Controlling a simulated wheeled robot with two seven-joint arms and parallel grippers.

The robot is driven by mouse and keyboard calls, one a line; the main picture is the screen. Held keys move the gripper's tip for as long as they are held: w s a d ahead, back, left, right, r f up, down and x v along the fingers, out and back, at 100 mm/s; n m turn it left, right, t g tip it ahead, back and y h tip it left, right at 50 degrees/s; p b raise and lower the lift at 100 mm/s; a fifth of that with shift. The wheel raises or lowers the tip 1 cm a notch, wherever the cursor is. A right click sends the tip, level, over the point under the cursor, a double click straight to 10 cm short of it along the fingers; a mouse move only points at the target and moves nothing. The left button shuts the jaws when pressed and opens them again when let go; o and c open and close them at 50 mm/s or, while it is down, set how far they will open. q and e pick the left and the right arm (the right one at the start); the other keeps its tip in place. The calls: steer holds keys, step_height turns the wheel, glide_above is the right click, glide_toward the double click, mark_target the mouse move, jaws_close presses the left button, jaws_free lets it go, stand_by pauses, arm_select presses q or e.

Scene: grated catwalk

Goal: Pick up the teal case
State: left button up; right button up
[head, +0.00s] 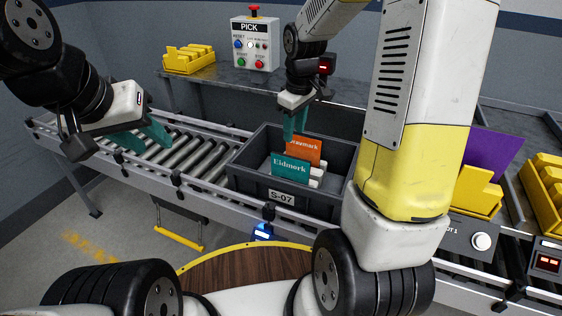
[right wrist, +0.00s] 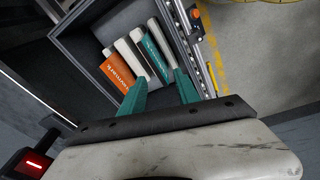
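The teal case (head: 291,168) stands upright in the dark grey tote (head: 245,180) labelled S-07, its front lettering showing. In the right wrist view the teal case (right wrist: 153,57) shows between pale cases, with the orange case at the left of the row. My right gripper (head: 295,127) points down over the tote behind the teal case. In the right wrist view its teal fingers (right wrist: 162,83) are spread with nothing held; the tips lie near the teal case, and contact cannot be told. My left gripper (head: 141,138) is open and empty over the conveyor rollers at left.
An orange case (head: 303,149) stands behind the teal one, with pale cases (head: 316,176) beside them. The tote walls surround them. The roller conveyor (head: 195,150) is clear left of the tote. A control box (head: 254,45) and yellow bins (head: 190,60) stand on the back shelf.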

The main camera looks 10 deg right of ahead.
mark_target(290, 173)
steer(key=w+f+n, duration=0.1)
steer(key=f, duration=0.3)
steer(key=w+f+n+g, duration=0.1)
steer(key=w+f, duration=0.1)
steer(key=f, duration=0.2)
steer(key=w+f+n, duration=0.1)
steer(key=f, duration=0.3)
steer(key=shift+w+f+g, duration=0.1)
steer(key=shift+w+g, duration=0.25)
steer(key=shift+g, duration=0.05)
steer(key=f, duration=0.8)
steer(key=shift+s, duration=0.2)
steer(key=shift+c, duration=0.2)
jaws_close()
